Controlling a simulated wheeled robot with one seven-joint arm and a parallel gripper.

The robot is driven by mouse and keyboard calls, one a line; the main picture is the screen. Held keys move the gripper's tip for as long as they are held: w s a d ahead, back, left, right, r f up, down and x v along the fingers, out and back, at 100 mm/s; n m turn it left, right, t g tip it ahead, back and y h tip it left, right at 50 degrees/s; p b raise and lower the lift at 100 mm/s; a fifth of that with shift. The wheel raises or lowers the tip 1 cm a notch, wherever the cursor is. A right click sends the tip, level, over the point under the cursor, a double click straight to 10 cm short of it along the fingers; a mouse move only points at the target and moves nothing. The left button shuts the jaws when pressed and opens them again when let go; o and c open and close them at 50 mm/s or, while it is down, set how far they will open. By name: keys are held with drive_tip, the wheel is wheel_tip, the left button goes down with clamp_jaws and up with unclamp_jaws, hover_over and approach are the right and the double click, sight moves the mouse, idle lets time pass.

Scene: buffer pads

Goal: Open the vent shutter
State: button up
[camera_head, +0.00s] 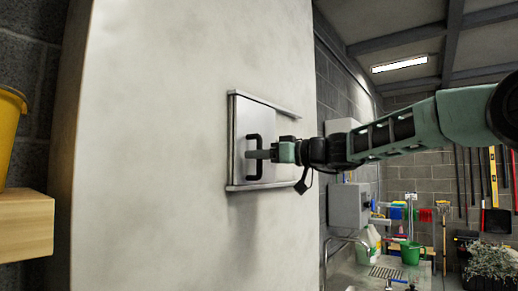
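The vent shutter (243,122) is a pale metal panel between an upper and a lower horizontal rail on the light wall. A dark upright bar handle (254,136) is fixed to the panel. My gripper (258,154) reaches in from the right, with its fingers at the middle of the handle. The fingers overlap the handle in this view. I cannot tell whether they are closed on it or only beside it. The rails run on to the right of the panel, behind my gripper.
A yellow bucket (8,125) stands on a wooden block (25,225) at the far left. Grey boxes (348,205) hang on the block wall behind my arm. A sink area with a green bucket (411,252) and hanging tools is at the back right. The wall left of the shutter is bare.

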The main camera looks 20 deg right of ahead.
drive_tip(key=shift+a, duration=0.1)
clamp_jaws()
drive_tip(key=w+d+b, duration=0.2)
drive_tip(key=w+d, duration=0.7)
drive_tip(key=d, duration=0.4)
drive_tip(key=shift+w+b, duration=0.3)
drive_tip(key=shift+b, duration=0.05)
drive_tip(key=shift+d, duration=0.1)
unclamp_jaws()
drive_tip(key=b+v, duration=0.8)
drive_tip(key=v, duration=0.9)
drive_tip(key=shift+s+d+b, duration=0.15)
drive_tip(key=shift+s+b, duration=0.05)
drive_tip(key=shift+b, duration=0.2)
